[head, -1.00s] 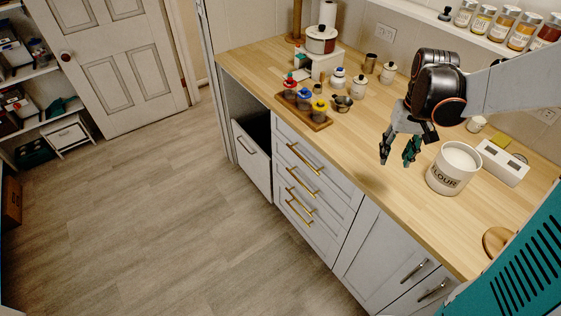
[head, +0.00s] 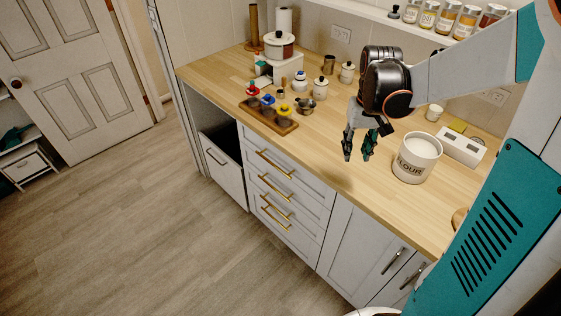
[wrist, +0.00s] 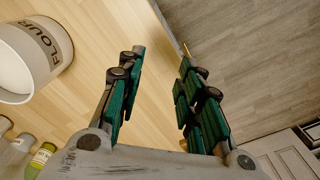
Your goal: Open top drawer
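The drawer stack stands under the wooden counter in the head view. The top drawer (head: 295,174) has a white front and a gold bar handle (head: 275,164); it looks shut. More drawers with gold handles (head: 274,187) lie below it. My gripper (head: 358,158) is above the counter near its front edge, to the right of the top drawer and higher than it, touching nothing. In the wrist view my gripper (wrist: 158,75) shows two green and black fingers spread apart with nothing between them. A small gold piece (wrist: 186,49) shows beyond the counter edge there, partly behind a finger.
A flour canister (head: 416,160) stands on the counter (head: 345,185) right of my gripper. A wooden tray (head: 283,126) with colored-lid jars is at the left. A white bin (head: 225,168) sits left of the drawers. The floor (head: 150,230) in front is clear.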

